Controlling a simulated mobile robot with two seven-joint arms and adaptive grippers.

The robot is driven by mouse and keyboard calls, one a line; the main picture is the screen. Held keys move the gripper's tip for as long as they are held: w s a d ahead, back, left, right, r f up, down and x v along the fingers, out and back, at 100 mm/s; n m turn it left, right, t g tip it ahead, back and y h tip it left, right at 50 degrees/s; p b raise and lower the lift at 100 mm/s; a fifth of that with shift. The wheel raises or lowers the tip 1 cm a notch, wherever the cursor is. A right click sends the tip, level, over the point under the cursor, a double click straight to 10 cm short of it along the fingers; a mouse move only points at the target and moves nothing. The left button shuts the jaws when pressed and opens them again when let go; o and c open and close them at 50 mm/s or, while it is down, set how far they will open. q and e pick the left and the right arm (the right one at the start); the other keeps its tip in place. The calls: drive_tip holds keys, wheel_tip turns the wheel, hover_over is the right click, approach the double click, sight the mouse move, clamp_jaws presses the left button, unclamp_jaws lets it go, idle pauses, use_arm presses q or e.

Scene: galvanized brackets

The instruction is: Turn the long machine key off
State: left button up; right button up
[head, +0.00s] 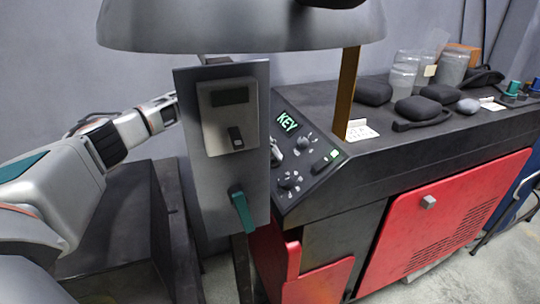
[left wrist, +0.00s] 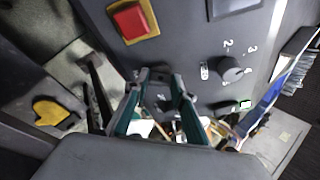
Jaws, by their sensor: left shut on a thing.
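The console panel (head: 305,176) carries a lit green KEY sign (head: 287,121). My left arm reaches in from the left and passes behind an upright grey plate. A small part of my left gripper (head: 276,152) shows past the plate's right edge, close to the panel. In the left wrist view, my left gripper (left wrist: 161,82) has its two teal fingers against the panel, shut on a small dark thing between the tips, which I take for the machine key (left wrist: 160,76). The key is mostly hidden, and its turn angle cannot be told. My right gripper is not in view.
The upright plate (head: 190,110) with a switch box (head: 228,115) and teal lever (head: 242,211) stands in front of the console. A red button (left wrist: 130,21) and a numbered knob (left wrist: 231,68) flank the gripper. Dark pouches and jars (head: 403,80) stand on the bench.

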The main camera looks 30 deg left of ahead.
use_arm(q)
drive_tip(key=n+h, duration=0.1)
drive_tip(key=n, duration=0.4)
drive_tip(key=shift+a+f+n+t, duration=0.1)
drive_tip(key=shift+a+n+t, duration=0.05)
drive_tip(key=shift+n+t, duration=0.25)
idle(0.4)
drive_tip(key=o, duration=1.1)
drive_tip(key=v, duration=1.2)
drive_tip(key=shift+a+f, duration=0.15)
drive_tip(key=shift+a, duration=0.05)
